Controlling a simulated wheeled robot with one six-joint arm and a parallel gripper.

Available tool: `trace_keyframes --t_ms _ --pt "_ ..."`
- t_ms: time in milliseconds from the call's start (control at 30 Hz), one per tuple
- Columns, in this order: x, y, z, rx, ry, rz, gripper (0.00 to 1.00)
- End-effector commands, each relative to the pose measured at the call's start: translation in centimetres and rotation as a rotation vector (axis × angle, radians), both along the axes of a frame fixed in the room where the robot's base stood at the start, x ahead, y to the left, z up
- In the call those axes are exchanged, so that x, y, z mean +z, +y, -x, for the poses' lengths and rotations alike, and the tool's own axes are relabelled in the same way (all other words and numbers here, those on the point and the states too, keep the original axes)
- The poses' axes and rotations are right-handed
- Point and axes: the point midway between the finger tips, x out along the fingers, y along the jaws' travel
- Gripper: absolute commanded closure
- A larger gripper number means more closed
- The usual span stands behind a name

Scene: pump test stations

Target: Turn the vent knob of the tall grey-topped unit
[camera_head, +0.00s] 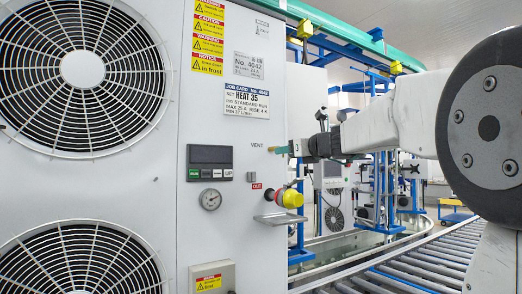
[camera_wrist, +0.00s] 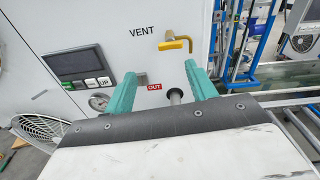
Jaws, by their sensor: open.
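The unit (camera_head: 225,130) is a tall pale cabinet with two fans; its top is out of view. In the wrist view, the vent knob (camera_wrist: 175,45) is a yellow lever on its front panel, right of the printed word VENT. In the head view, the small knob (camera_head: 283,149) sits at the panel's right side, close to the fingertips. My gripper (camera_head: 298,147) comes in from the right. Its two green fingers are apart and empty in the wrist view (camera_wrist: 160,70), with their tips below the knob in the picture. I cannot tell whether the tips touch anything.
Below the knob are a red OUT label (camera_head: 257,186), a yellow-and-red round fitting (camera_head: 291,198) and a small shelf (camera_head: 280,219). A dark display (camera_head: 210,155) and gauge (camera_head: 210,199) are to the left. A roller conveyor (camera_head: 420,262) runs at right.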

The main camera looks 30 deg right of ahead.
Motion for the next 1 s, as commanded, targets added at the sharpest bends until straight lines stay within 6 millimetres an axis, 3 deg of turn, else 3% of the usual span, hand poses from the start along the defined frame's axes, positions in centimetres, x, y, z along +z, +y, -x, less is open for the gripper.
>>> trace_keyframes --t_ms 33,133,600,933,967,1000 --pt "0.5 -1.1 -0.3 -0.022 -0.015 -0.045 0.44" --pt "1.0 -1.8 -1.2 -0.037 -0.030 -0.089 0.44" --pt "1.0 -1.4 -7.6 -0.034 -0.030 -0.087 0.44" --pt "1.0 -1.3 -8.1 -0.034 -0.030 -0.086 0.44" --pt "1.0 -1.3 -8.1 -0.034 -0.030 -0.086 0.46" --pt "1.0 -1.3 -8.1 -0.034 -0.030 -0.086 0.58"
